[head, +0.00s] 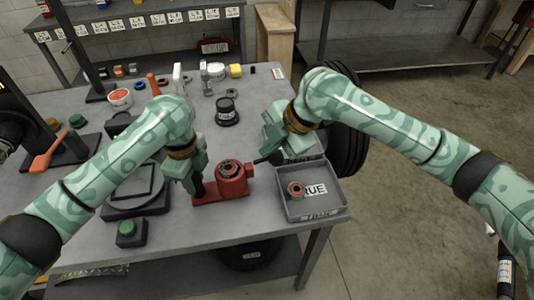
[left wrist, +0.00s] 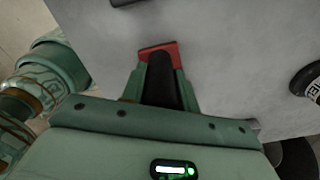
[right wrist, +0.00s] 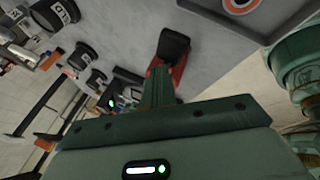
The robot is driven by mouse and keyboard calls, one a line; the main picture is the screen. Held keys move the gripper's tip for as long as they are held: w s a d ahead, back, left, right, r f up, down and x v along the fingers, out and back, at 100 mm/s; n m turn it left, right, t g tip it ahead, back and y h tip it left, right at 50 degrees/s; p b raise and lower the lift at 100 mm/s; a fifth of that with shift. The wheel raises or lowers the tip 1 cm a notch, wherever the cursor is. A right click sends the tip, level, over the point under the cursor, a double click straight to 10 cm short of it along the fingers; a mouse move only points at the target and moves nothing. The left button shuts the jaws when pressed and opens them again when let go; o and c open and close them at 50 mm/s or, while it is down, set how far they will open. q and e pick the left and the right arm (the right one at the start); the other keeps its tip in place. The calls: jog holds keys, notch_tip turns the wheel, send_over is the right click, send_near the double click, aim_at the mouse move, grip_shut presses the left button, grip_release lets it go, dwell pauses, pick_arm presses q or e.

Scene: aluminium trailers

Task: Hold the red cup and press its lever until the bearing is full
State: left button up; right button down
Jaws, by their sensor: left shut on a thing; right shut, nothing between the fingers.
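The red cup (head: 232,182) stands on its red base near the table's front edge, with a dark ring-shaped part in its top. My left gripper (head: 198,190) is shut on a black upright part at the base's left end; this black part (left wrist: 162,80) shows between the fingers in the left wrist view, with red beyond it. My right gripper (head: 264,160) is shut and empty at the cup's right side. In the right wrist view a black block (right wrist: 173,45), perhaps the lever, lies just past its fingertips, beside a red part (right wrist: 179,73). I cannot tell whether they touch.
A grey tray (head: 322,214) with a ring-shaped bearing (head: 296,188) and a label stands right of the cup. A black pot (head: 227,113) and several small items stand behind.

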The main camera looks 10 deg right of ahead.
aim_at(261, 160)
jog(key=shift+d+f, duration=0.3)
jog(key=shift+f, duration=0.45)
dwell(0.7)
jog(key=shift+r, duration=0.15)
jog(key=shift+a+r, duration=0.25)
jog(key=shift+r, duration=0.45)
jog(key=shift+a+r, duration=0.2)
jog(key=shift+r, duration=0.45)
jog(key=shift+r, duration=0.1)
jog(key=shift+a+r, duration=0.25)
jog(key=shift+r, duration=0.55)
jog(key=shift+a+r, duration=0.25)
jog(key=shift+r, duration=0.5)
jog(key=shift+a+r, duration=0.25)
jog(key=shift+r, duration=0.55)
jog(key=r, duration=0.1)
jog(key=a+r, duration=0.1)
jog(key=r, duration=0.1)
jog(key=shift+r, duration=0.3)
dwell(0.3)
